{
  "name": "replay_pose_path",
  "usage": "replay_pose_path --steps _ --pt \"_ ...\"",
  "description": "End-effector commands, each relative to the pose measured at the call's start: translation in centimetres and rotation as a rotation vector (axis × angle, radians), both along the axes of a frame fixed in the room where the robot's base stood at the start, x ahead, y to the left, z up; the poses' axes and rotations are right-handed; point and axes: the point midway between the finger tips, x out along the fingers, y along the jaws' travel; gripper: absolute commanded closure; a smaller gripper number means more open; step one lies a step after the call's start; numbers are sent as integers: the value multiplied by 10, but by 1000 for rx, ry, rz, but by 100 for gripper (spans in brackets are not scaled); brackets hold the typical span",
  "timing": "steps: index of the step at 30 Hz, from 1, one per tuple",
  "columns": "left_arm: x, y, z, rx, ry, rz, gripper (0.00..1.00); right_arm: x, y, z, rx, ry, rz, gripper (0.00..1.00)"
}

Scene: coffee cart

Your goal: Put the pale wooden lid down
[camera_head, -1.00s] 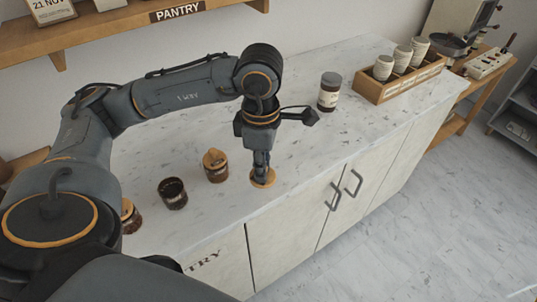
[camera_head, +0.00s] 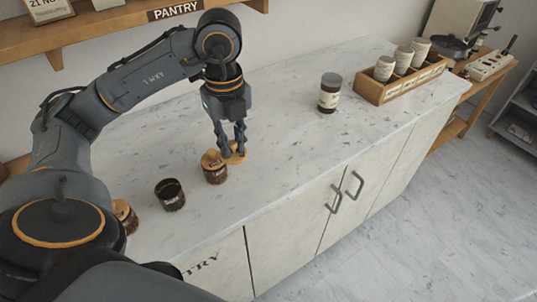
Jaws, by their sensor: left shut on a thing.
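The pale wooden lid (camera_head: 239,157) is a small round disc low between the fingertips of my left gripper (camera_head: 232,151). The gripper points down and is shut on the lid at or just above the counter; I cannot tell whether it touches the marble. The lid is just right of and behind a dark jar with a wooden lid (camera_head: 214,172), and part of it is hidden by the fingers. An open dark jar (camera_head: 170,194) stands farther left. My right gripper is not in view.
Another wooden-lidded jar (camera_head: 124,214) is at the left, partly behind my arm. A labelled dark jar (camera_head: 329,95) stands on the marble counter (camera_head: 290,140). A wooden crate (camera_head: 398,86) holds cups at the back right. The counter's middle is clear.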

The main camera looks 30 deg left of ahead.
Motion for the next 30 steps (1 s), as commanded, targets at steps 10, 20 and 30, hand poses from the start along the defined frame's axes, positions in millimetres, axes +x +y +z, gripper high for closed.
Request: replay_pose_path --steps 10,20,30 --pt "65 2 -25 -4 4 34 100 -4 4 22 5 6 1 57" --pt "123 4 -79 -1 4 30 100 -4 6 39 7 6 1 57" --pt "138 5 -110 0 5 29 100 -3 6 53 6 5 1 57"
